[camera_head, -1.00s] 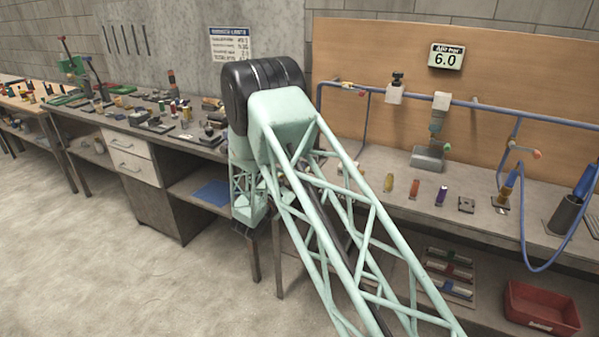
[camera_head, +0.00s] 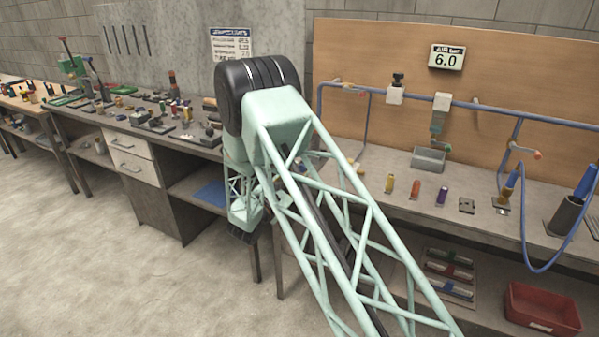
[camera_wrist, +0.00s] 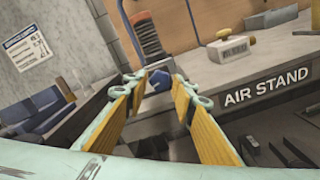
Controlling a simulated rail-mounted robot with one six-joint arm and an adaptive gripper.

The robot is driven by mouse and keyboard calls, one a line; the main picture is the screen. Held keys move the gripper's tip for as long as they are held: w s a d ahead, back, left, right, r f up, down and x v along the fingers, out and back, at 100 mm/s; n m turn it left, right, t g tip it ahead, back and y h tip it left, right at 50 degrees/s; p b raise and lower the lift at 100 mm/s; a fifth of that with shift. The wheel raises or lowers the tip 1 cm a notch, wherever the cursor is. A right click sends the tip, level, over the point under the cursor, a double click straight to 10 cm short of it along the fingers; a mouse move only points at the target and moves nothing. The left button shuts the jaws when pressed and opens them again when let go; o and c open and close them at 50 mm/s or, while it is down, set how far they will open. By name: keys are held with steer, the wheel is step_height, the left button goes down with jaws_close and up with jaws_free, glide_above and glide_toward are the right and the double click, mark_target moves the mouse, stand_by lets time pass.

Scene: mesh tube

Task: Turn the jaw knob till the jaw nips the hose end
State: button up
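In the wrist view, a small blue faceted knob (camera_wrist: 158,82) shows between the tips of my gripper (camera_wrist: 157,80). My gripper's two yellow fingers are spread, with a gap visible on each side of the knob. I cannot tell whether the knob is nearer or farther than the tips. Behind it stands an orange-brown ribbed upright piece (camera_wrist: 147,36) on a grey base; I cannot tell whether this is the hose. The jaw and hose end are not clearly visible.
The bench front carries an "AIR STAND" label (camera_wrist: 267,91). A pale block (camera_wrist: 232,43) lies on the bench top. In the head view, a blue hose (camera_head: 524,245) hangs at right, a red bin (camera_head: 541,307) sits below, and small coloured parts line the bench.

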steer(key=v, duration=1)
steer(key=shift+o, duration=0.6)
